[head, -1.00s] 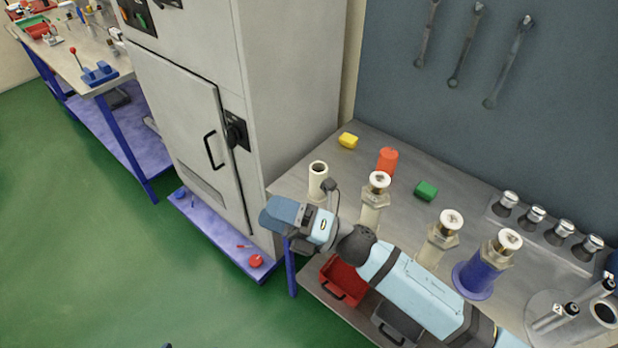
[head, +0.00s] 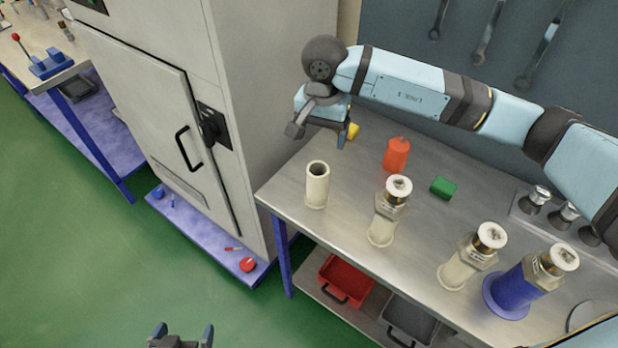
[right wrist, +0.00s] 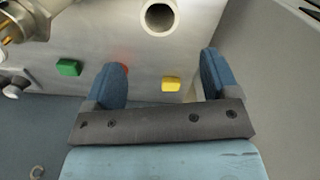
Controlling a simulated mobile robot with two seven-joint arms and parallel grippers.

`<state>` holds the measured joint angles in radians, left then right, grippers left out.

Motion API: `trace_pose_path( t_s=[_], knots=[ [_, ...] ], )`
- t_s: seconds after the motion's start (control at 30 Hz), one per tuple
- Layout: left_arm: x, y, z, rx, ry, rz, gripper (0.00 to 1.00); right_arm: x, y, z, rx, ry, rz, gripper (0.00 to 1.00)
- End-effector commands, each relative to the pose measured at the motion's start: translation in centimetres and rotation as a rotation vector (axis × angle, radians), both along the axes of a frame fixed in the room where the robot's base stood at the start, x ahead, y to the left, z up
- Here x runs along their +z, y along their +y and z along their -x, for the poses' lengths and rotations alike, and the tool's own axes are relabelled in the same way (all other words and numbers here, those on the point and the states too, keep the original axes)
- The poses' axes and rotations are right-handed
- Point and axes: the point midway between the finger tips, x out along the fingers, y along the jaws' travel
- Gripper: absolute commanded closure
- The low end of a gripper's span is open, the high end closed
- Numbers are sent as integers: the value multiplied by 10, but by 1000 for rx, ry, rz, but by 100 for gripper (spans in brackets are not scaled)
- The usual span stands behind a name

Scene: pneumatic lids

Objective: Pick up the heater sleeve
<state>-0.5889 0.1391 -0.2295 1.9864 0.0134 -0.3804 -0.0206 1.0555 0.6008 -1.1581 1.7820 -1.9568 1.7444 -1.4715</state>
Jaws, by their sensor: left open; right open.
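The heater sleeve appears to be the hollow cream cylinder (head: 317,187), upright on the bench near its left end. In the right wrist view its open round top (right wrist: 159,17) shows at the upper edge, beyond the fingers. My right gripper (head: 319,133) is open and empty, above the bench and just behind and above the sleeve in the head view, apart from it. Its two blue fingers also show in the right wrist view (right wrist: 162,78). My left gripper (head: 182,337) is open and empty at the bottom edge, over the floor.
On the metal bench (head: 345,222) stand cream fittings with metal tops (head: 387,212) (head: 470,258), a blue fitting (head: 525,280), a red cylinder (head: 396,155), a green block (head: 443,187) and a yellow block (head: 353,131). A grey cabinet (head: 270,110) stands left.

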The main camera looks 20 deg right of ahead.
Motion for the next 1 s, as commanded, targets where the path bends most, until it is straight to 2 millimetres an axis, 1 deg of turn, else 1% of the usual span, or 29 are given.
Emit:
trace_pose_path(
  t_s=[0.07, 0.17, 0.3, 0.4, 0.5, 0.73, 0.9, 1.0],
  knots=[
    [-2, -3, 0, -5, -4, 5, 0, -6, -2, -1, 3, -4, 9, 19],
    [1, -6, 8, -10, 8, 9, 0, -16, -2, -1, 3, -3, 12, 19],
    [2, -7, 20, -10, 27, 11, 0, -43, -1, 0, 1, 0, 9, 19],
    [6, -6, 18, -8, 23, 10, 0, -63, -1, 0, 3, -1, 9, 19],
    [8, -5, 16, -7, 19, 8, 0, -77, -1, 0, 2, -1, 8, 19],
    [13, -3, 11, -3, 14, 4, 0, -93, 0, 0, 2, -3, 8, 19],
    [22, -2, 12, -3, 19, 3, 0, -117, 5, -1, 1, -1, 8, 19],
    [24, -2, 13, -3, 19, 3, 0, -131, 4, -1, 1, -2, 8, 19]
  ],
)
